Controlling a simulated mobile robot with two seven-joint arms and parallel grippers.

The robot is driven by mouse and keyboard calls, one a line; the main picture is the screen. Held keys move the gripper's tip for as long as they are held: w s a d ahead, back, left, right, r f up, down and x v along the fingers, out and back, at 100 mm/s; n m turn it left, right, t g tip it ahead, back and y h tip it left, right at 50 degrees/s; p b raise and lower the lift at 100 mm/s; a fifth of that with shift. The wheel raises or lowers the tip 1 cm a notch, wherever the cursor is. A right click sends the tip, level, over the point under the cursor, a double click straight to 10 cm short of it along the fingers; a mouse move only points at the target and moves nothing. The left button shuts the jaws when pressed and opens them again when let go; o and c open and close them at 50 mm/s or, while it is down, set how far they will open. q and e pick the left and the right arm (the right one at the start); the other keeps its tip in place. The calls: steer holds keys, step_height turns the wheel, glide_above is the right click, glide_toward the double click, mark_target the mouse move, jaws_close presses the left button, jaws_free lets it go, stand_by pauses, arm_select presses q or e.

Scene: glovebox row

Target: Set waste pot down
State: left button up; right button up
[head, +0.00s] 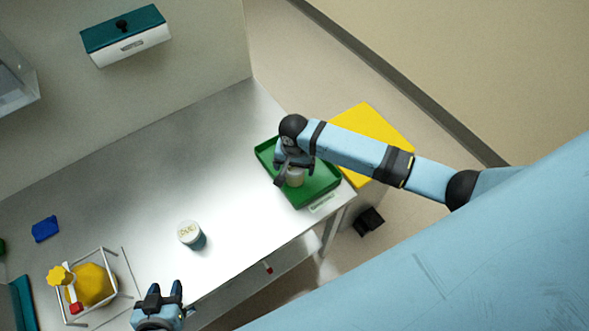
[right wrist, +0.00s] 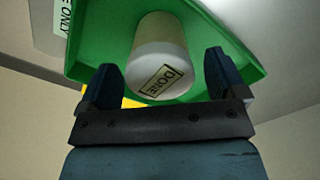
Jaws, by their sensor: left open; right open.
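A white pot (head: 295,180) stands in the green tray (head: 322,191) at the table's right end. In the right wrist view its lid (right wrist: 160,75) carries a label reading "DONE", and the tray (right wrist: 90,50) is behind it. My right gripper (head: 294,171) is over the pot, its open fingers (right wrist: 163,80) on either side with gaps showing. A second pot (head: 191,235), with a white labelled lid and a teal body, stands mid-table near the front edge. My left gripper (head: 165,291) is open and empty at the front edge, below that second pot in the picture.
A wire frame (head: 118,272) around a yellow rounded object (head: 93,285) stands at the left front. A blue item (head: 45,229) lies behind it. A yellow-topped bin (head: 372,140) is beyond the tray. A teal-lidded box (head: 127,38) is on the wall.

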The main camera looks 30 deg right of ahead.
step_height(320, 180, up, 9)
steer(key=shift+f, duration=0.1)
steer(key=s+a+f+n+t+y, duration=0.4)
steer(key=s+a+f+n+t, duration=0.25)
steer(key=s, duration=0.35)
steer(key=s+d+n+t, duration=0.4)
steer(key=s, duration=0.4)
steer(key=shift+h, duration=0.3)
steer(key=shift+t, duration=0.25)
